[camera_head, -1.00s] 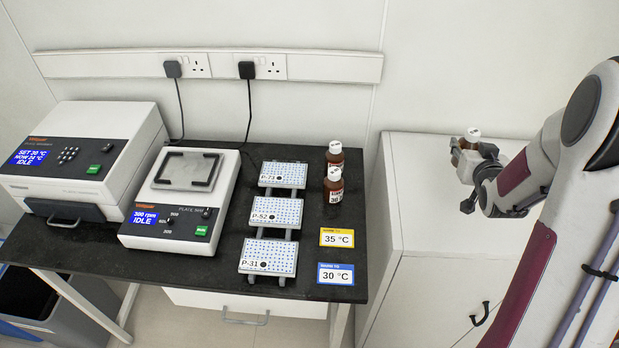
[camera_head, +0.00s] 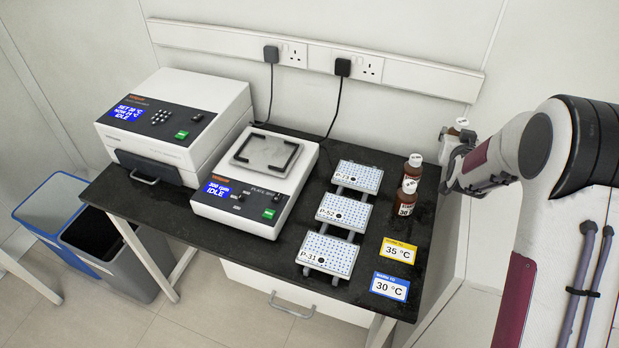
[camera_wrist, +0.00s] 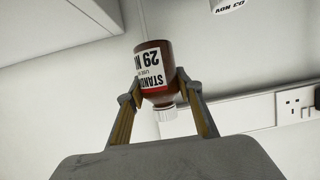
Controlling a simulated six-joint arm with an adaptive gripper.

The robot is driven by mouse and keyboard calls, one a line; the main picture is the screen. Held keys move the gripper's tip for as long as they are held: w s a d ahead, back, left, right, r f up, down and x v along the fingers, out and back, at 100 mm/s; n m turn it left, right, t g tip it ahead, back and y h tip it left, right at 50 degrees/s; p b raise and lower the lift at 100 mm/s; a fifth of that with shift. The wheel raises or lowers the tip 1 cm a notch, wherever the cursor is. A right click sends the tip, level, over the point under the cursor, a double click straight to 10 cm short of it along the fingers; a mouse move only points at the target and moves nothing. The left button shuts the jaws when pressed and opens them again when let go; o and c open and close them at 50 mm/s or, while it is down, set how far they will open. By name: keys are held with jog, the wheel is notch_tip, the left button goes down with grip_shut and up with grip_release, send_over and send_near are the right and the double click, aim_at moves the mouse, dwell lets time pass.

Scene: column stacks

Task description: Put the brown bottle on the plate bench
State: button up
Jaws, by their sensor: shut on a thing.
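My gripper (camera_head: 455,143) is shut on a brown bottle (camera_wrist: 155,72) with a white cap. In the wrist view the bottle sits between both fingers, its label reading "STAND… 29" upside down in the picture. In the head view only its white cap (camera_head: 462,123) shows clearly above the gripper; the fingers hide most of the body. The plate bench (camera_head: 288,245) is the black-topped table. My gripper is just right of its back right corner, raised. Two other brown bottles, a back one (camera_head: 415,163) and a front one (camera_head: 406,196), stand on the bench's right side.
Three plates on racks (camera_head: 340,213) stand left of the bottles. A yellow 35 °C card (camera_head: 398,250) and a blue 30 °C card (camera_head: 389,286) lie in front. The shaker (camera_head: 255,185) and a larger device (camera_head: 175,125) fill the left. Bins (camera_head: 120,245) stand below.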

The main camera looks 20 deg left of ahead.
jog(key=w+a, duration=0.2)
jog(key=a, duration=0.6)
jog(key=w+a, duration=0.2)
jog(key=a, duration=0.7)
jog(key=m+h, duration=0.4)
send_over(357, 156)
jog(key=shift+f+g, duration=0.4)
jog(key=shift+f, duration=0.25)
jog(key=shift+f, duration=3.15)
jog(key=shift+f, duration=1.9)
jog(key=shift+f, duration=0.1)
